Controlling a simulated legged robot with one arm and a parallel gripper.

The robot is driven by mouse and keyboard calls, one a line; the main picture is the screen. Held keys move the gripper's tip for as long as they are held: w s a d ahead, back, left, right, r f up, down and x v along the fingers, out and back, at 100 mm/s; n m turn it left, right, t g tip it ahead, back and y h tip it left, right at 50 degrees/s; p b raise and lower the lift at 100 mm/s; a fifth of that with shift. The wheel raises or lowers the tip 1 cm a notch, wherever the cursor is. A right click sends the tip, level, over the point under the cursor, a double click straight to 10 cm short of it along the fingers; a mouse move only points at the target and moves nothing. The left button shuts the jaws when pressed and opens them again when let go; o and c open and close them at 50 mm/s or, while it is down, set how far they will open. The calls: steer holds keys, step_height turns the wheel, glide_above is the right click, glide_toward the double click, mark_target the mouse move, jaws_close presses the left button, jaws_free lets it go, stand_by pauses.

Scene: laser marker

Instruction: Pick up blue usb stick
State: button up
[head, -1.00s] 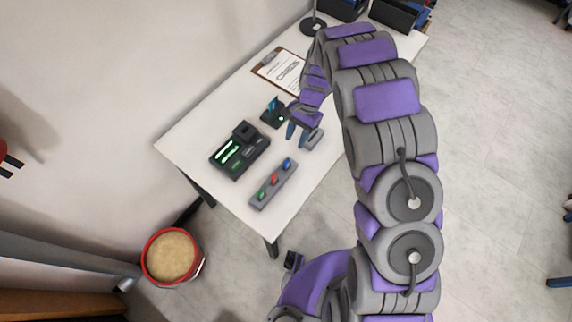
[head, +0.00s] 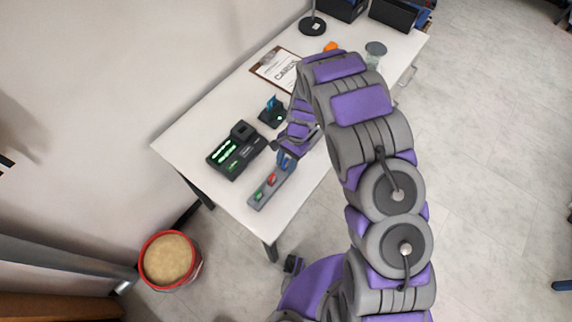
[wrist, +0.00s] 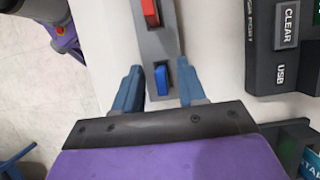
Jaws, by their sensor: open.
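The blue USB stick (wrist: 161,80) stands in the end slot of a grey holder (wrist: 160,45) in the wrist view. My gripper (wrist: 160,86) is open, with one blue finger on each side of the stick and the holder's end. I cannot tell whether the fingers touch it. In the head view my gripper (head: 286,160) is over the upper end of the holder (head: 263,198) and hides the blue stick. A red stick (head: 271,180) and a green stick (head: 260,195) sit further along the holder.
A black device with green lights (head: 236,150) stands left of the holder. It shows CLEAR and USB labels in the wrist view (wrist: 285,45). A small black stand (head: 272,112) and a clipboard (head: 278,72) lie behind. The white table's (head: 185,140) front edge is close to the holder.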

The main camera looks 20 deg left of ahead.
mark_target(285, 161)
steer(key=shift+a, duration=0.3)
steer(key=c, duration=0.4)
steer(key=shift+d, duration=0.15)
jaws_close()
steer(key=shift+r, duration=0.45)
step_height(285, 161, up, 3)
steer(key=shift+r+p, duration=0.1)
steer(key=shift+p, duration=0.55)
steer(key=s+d+p, duration=0.1)
steer(key=s+d, duration=0.1)
steer(key=s, duration=0.5)
steer(key=s+d+r, duration=0.1)
steer(key=s+d, duration=0.2)
steer(key=s, duration=0.5)
steer(key=shift+d+p, duration=0.15)
steer(key=shift+p, duration=0.25)
